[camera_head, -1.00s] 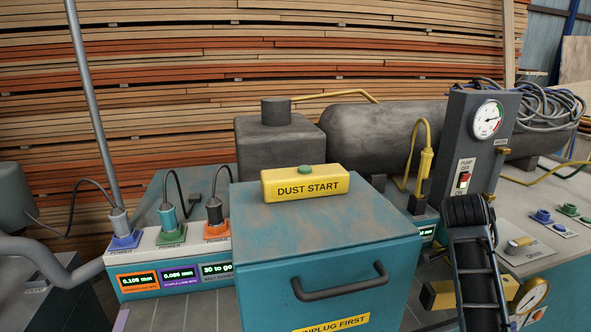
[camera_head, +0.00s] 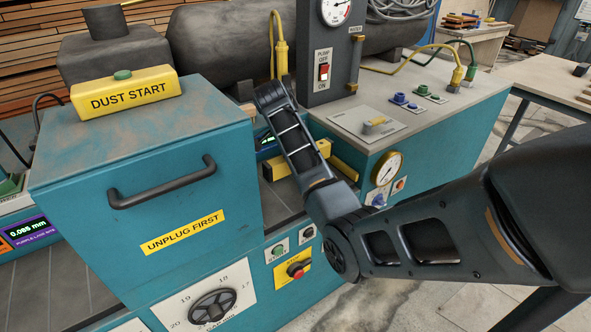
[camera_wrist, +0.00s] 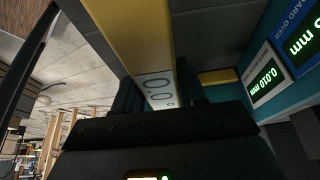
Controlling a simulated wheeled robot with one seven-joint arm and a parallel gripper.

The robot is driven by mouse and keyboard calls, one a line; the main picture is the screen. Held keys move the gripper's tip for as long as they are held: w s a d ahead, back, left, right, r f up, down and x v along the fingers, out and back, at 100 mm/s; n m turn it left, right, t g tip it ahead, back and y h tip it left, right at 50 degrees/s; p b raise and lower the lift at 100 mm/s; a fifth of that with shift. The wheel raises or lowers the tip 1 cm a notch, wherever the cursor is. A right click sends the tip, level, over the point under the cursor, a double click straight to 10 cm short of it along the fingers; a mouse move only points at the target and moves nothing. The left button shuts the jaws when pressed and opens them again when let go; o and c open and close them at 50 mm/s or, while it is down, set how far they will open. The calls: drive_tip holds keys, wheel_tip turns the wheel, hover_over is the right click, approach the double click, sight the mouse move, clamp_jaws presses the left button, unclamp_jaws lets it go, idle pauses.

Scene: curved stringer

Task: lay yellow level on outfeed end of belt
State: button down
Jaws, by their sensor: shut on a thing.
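The yellow level (camera_wrist: 133,30) runs from the top edge of the wrist view down between the two dark fingers of my gripper (camera_wrist: 158,88). Its pale face carries several oval marks. My gripper is shut on it. In the head view a yellow bar (camera_head: 284,167), seemingly the level, shows beside my arm above the dark belt (camera_head: 283,201). My wrist link covers its middle, and the gripper itself is hidden there. Whether the level touches the belt cannot be told.
The teal cabinet with a handle (camera_head: 165,185) stands close left of the arm. The grey gauge panel (camera_head: 325,60) rises behind. A teal bench (camera_head: 430,110) lies to the right. Another yellow strip (camera_head: 345,169) lies right of my wrist. Digital displays (camera_wrist: 262,82) are close right in the wrist view.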

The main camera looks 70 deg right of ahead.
drive_tip(key=shift+w+d+f, duration=0.45)
drive_tip(key=shift+w+f, duration=0.1)
drive_tip(key=shift+w, duration=0.15)
drive_tip(key=shift+f, duration=1.95)
drive_tip(key=shift+f, duration=0.1)
drive_tip(key=c, duration=0.6)
unclamp_jaws()
drive_tip(key=shift+c, duration=0.2)
drive_tip(key=p+v, duration=0.1)
drive_tip(key=v, duration=1.1)
